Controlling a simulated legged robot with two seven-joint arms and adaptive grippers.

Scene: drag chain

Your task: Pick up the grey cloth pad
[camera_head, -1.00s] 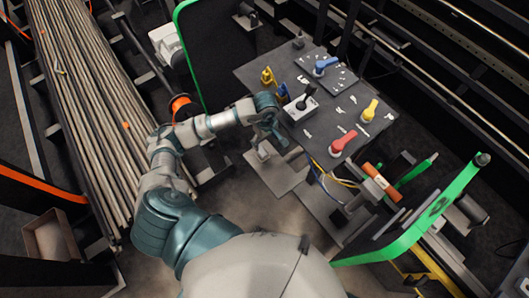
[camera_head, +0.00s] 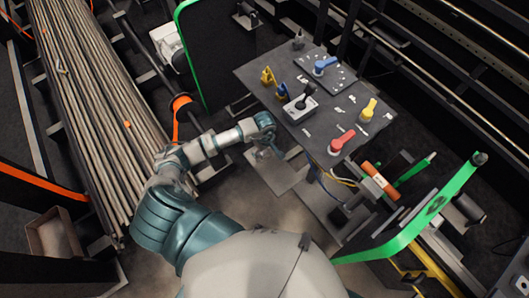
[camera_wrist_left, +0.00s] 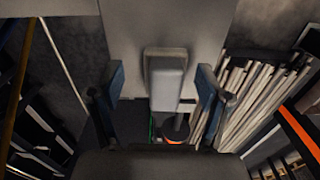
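The grey cloth pad (camera_wrist_left: 167,82) shows in the left wrist view as a light grey rounded block against a flat grey plate (camera_wrist_left: 130,35). My left gripper (camera_wrist_left: 161,88) is open, with one blue-grey finger on each side of the pad and a visible gap on both sides. In the head view my left gripper (camera_head: 270,152) is over the small metal plate (camera_head: 279,178) in front of the control panel. The pad is hidden or too small to tell there. My right gripper is in neither view.
A green-edged guard (camera_head: 430,215) stands at the right. Long rods (camera_head: 85,100) lie at the left.

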